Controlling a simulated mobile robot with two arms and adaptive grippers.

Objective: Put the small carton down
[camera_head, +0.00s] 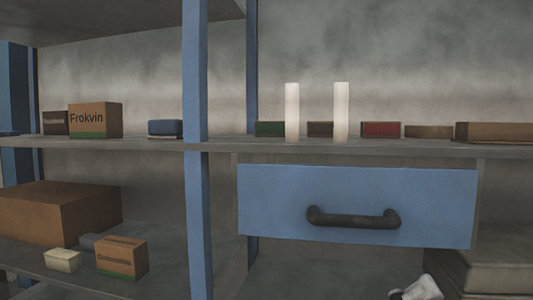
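Several small cartons are in view, and I cannot tell which one the task means. A brown carton with a green base band and the word Frokvin (95,120) stands on the upper shelf at the left. A similar small brown carton with a green lower edge (122,258) stands on the lower left shelf. A small pale carton (62,260) lies to its left. No carton is seen in a gripper. Neither gripper's fingers show. A white and dark part at the bottom right edge is cut off, and I cannot tell what it is.
A large brown box (62,211) sits behind the lower cartons. A blue post (197,200) divides the shelves. A blue drawer (290,190) with a dark handle (353,218) is shut. Two white upright cylinders (292,112) and several flat boxes stand on the upper shelf (300,146).

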